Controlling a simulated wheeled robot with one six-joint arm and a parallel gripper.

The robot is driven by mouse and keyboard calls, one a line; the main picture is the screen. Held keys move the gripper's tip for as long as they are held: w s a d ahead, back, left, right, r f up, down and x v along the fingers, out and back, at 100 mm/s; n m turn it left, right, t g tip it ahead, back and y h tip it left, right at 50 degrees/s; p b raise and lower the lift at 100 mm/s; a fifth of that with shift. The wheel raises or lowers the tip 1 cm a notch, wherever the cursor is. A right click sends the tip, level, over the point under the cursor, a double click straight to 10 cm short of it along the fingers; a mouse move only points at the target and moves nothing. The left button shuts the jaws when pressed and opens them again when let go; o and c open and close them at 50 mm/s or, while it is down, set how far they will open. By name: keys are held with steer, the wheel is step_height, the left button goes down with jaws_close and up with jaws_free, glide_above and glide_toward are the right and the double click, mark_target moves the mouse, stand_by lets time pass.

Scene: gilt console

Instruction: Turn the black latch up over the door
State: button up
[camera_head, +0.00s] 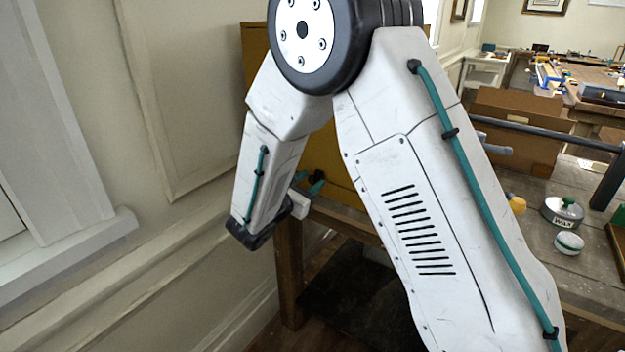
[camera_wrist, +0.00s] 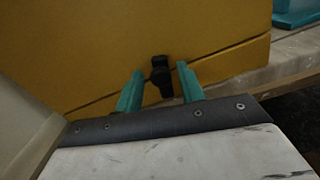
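The black latch (camera_wrist: 161,76) shows in the wrist view on the face of a gilt-yellow cabinet (camera_wrist: 130,35). It is upright across the dark slanting seam between the door and the panel beside it. My gripper (camera_wrist: 160,85) has its two teal fingers apart, one on each side of the latch. A gap shows between each finger and the latch; whether either touches cannot be told. In the head view my arm covers most of the cabinet (camera_head: 330,160), and the latch cannot be made out. The gripper (camera_head: 311,186) shows there only in part, close to the cabinet's front.
The cabinet stands on a wooden bench (camera_head: 545,200). A cardboard box (camera_head: 520,130), a round tin (camera_head: 562,211) and a white-green ball (camera_head: 568,243) are to the right. A panelled wall (camera_head: 190,90) is close on the left of my arm.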

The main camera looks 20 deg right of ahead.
steer(key=shift+x, duration=0.8)
jaws_close()
steer(key=shift+w+a+r+n, duration=0.1)
steer(key=shift+w+a+n, duration=0.1)
steer(key=shift+n, duration=0.45)
steer(key=shift+w+a+n, duration=0.1)
steer(key=shift+w+n, duration=0.15)
steer(key=shift+n, duration=0.4)
jaws_free()
steer(key=v, duration=0.8)
